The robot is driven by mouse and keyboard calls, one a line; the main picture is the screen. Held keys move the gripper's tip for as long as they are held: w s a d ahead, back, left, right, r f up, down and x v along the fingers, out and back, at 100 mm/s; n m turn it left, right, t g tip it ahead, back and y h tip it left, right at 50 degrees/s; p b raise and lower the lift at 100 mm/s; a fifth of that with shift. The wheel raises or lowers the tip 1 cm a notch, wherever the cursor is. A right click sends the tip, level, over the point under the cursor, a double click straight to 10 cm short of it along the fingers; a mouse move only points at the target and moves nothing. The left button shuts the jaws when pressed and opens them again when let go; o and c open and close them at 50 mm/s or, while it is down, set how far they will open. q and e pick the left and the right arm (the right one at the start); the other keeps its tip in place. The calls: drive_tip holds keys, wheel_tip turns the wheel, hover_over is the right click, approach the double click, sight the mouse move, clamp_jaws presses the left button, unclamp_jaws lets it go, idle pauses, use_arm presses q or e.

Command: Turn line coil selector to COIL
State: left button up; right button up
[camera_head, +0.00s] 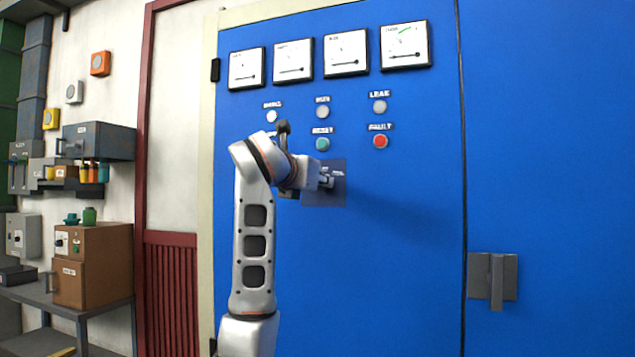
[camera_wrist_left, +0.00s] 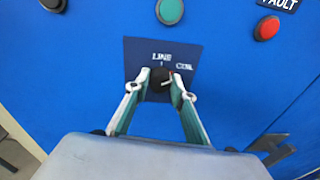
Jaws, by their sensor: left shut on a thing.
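The line coil selector is a dark round knob (camera_wrist_left: 158,75) on a dark plate (camera_wrist_left: 138,52) with white lettering, LINE above the knob and COIL to its upper right. A small pale mark shows on the knob, but its exact direction is hard to tell. My left gripper (camera_wrist_left: 165,86) has its two fingers on either side of the knob, shut on it. In the head view my left gripper (camera_head: 325,178) reaches the plate (camera_head: 322,198) on the blue cabinet, and the arm and gripper hide most of the knob. My right gripper is not in view.
Above the plate on the blue cabinet (camera_head: 400,250) are a green button (camera_head: 322,144), a red button (camera_head: 380,141), several lamps and several dial meters. A grey door handle (camera_head: 492,278) sits at the lower right. A bench (camera_head: 85,312) with boxes stands at the left.

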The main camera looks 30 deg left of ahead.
use_arm(q)
drive_tip(key=o, duration=1.1)
drive_tip(key=v, duration=1.2)
drive_tip(key=shift+a, duration=0.1)
